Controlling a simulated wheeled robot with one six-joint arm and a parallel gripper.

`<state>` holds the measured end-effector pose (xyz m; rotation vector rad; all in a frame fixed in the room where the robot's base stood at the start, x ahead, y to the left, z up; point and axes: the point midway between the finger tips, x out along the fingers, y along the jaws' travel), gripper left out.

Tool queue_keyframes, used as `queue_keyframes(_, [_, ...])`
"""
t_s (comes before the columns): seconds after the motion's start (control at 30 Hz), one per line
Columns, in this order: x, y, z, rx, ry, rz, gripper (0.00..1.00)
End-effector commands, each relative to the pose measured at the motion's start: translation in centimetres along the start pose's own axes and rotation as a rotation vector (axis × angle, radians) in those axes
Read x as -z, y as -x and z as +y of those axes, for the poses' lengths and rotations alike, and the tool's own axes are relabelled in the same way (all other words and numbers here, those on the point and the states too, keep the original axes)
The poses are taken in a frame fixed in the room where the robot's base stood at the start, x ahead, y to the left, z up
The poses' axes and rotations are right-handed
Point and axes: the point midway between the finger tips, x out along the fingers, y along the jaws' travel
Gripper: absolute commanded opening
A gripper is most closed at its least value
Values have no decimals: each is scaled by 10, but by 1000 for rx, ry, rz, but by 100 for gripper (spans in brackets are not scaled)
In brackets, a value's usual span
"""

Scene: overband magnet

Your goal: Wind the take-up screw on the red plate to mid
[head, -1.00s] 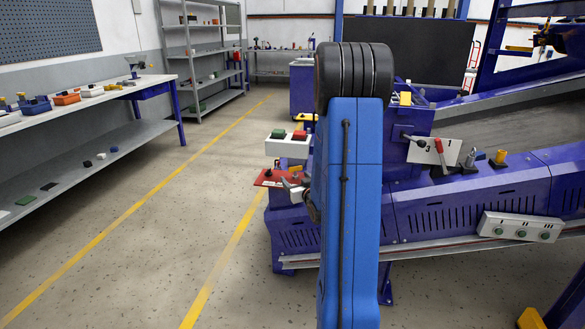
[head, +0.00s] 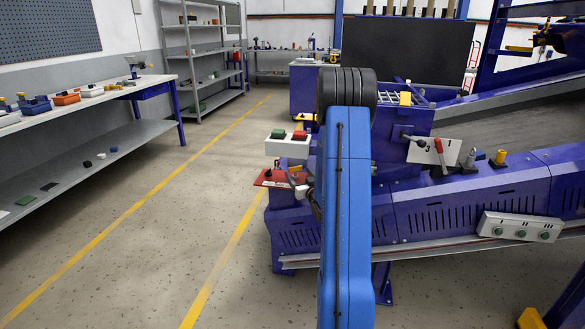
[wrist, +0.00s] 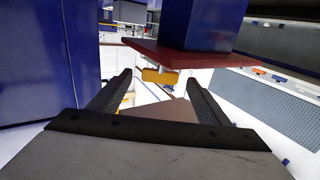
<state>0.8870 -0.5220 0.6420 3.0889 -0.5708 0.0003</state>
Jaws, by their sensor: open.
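The red plate (head: 272,180) sits at the near left end of the blue conveyor frame in the head view. In the wrist view a dark red plate (wrist: 150,54) crosses the upper middle, against a blue block (wrist: 200,22). My gripper (wrist: 161,80) is open, with its two dark fingers apart. A yellow piece (wrist: 160,76) shows beyond the fingertips, apart from them as far as I can tell. A flat reddish-brown surface (wrist: 163,114) shows between the fingers. In the head view my gripper is at the red plate, partly hidden by my arm. I cannot make out the take-up screw.
A white box (head: 288,147) with green and red buttons stands just above the red plate. A red-handled lever (head: 440,150) and a grey control panel (head: 520,227) are on the conveyor to the right. The floor left of the conveyor is clear up to the workbench (head: 150,81).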

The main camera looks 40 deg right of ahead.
Motion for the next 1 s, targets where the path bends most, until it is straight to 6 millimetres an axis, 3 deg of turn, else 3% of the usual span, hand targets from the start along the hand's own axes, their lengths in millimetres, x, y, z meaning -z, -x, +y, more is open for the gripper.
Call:
queue_keyframes(0.3, [0,-56,0,1,0,1,70])
queue_keyframes(0.5, [-1,-79,-1,2,-1,-1,70])
queue_keyframes(0.97, [0,-89,0,0,-1,-1,70])
queue_keyframes(1.0, [0,-89,0,0,0,-1,61])
